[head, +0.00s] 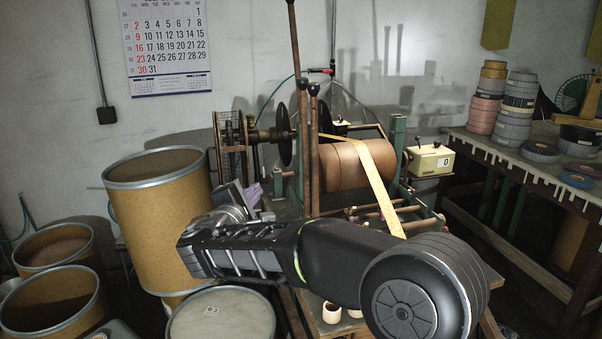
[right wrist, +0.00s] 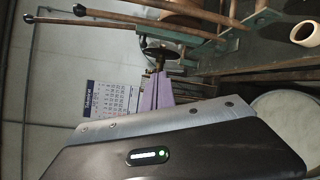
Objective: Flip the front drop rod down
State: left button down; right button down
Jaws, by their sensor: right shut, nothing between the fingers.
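Two brown drop rods with dark ball knobs stand upright side by side in front of the large brown roll (head: 340,165). The one that looks nearer, likely the front drop rod (head: 315,150), is to the right of the other rod (head: 303,140). In the right wrist view long knobbed rods (right wrist: 130,27) run across the top, apart from the fingers. My right gripper (head: 256,192) is left of the rods in the head view, below the dark discs. Its purple fingers (right wrist: 155,93) are shut and empty. My left gripper is not in view.
My right arm covers the machine's lower front. A yellow strip (head: 377,180) slants down from the roll. A counter box (head: 430,160) stands to the right. Brown drums (head: 157,220) fill the left. A table with tape stacks (head: 515,110) is at the right.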

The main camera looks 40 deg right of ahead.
jog(key=s+d+r+m+h, duration=0.1)
jog(key=s+r+h, duration=0.1)
jog(key=r, duration=0.5)
jog(key=s+d+r+m+t+h, duration=0.1)
jog(key=s+r+h, duration=0.1)
jog(key=r, duration=0.5)
jog(key=shift+d+r+h, duration=0.15)
jog(key=shift+d+h, duration=0.05)
jog(key=shift+h, duration=0.1)
jog(key=shift+w, duration=0.1)
jog(key=s+d+r+p+x, duration=0.1)
jog(key=p+x, duration=0.3)
jog(key=x, duration=0.9)
jog(key=shift+s+p, duration=0.35)
jog(key=shift+s, duration=0.3)
jog(key=shift+d, duration=0.2)
